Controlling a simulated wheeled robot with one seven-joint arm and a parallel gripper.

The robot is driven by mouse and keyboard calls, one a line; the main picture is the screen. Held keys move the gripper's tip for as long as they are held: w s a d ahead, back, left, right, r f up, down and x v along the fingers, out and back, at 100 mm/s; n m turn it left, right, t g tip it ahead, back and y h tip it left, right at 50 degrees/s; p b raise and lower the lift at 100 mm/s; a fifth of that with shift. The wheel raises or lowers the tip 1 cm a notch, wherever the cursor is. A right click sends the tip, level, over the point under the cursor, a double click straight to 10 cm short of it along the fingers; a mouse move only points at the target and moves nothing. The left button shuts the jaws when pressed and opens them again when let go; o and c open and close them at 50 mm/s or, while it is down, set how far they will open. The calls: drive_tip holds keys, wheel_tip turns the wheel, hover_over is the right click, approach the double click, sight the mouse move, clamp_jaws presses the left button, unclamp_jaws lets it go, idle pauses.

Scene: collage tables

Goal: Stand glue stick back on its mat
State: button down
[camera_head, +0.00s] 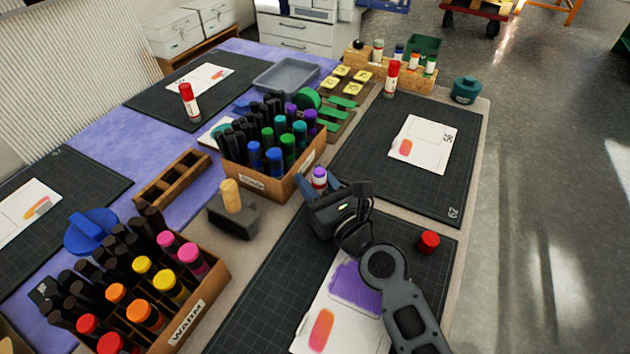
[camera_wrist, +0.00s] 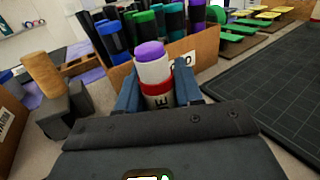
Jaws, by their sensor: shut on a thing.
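My gripper (camera_head: 322,190) is shut on a glue stick (camera_head: 320,175) with a white body, a red band and an exposed purple top. In the wrist view the glue stick (camera_wrist: 152,65) stands roughly upright between the blue fingers (camera_wrist: 157,92); its lower end is hidden. It is beside the cool-coloured marker box, near the top corner of the near dark mat (camera_head: 262,300). Whether its base touches anything cannot be told. A red cap (camera_head: 428,242) sits on the near mat, right of my arm.
A marker box (camera_head: 268,186) stands just behind the gripper, and a grey block with a wooden knob (camera_head: 232,205) stands left.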

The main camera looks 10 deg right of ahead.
drive_tip(key=c, duration=0.8)
unclamp_jaws()
drive_tip(key=shift+s+f, duration=0.2)
drive_tip(key=shift+f, duration=0.5)
drive_tip(key=shift+o, duration=0.2)
drive_tip(key=shift+r, duration=0.1)
drive_tip(key=shift+r+p, duration=0.35)
drive_tip(key=shift+p, duration=0.05)
drive_tip(key=shift+s+d+r, duration=0.1)
drive_tip(key=shift+d+r, duration=0.05)
drive_tip(key=shift+r, duration=0.1)
drive_tip(key=v, duration=1)
drive_tip(key=shift+s+d+r+b, duration=0.1)
drive_tip(key=shift+s+r+b, duration=0.15)
drive_tip(key=shift+b, duration=0.15)
drive_tip(key=shift+s+d+r, duration=0.1)
drive_tip(key=shift+s+d, duration=0.1)
drive_tip(key=shift+s, duration=0.2)
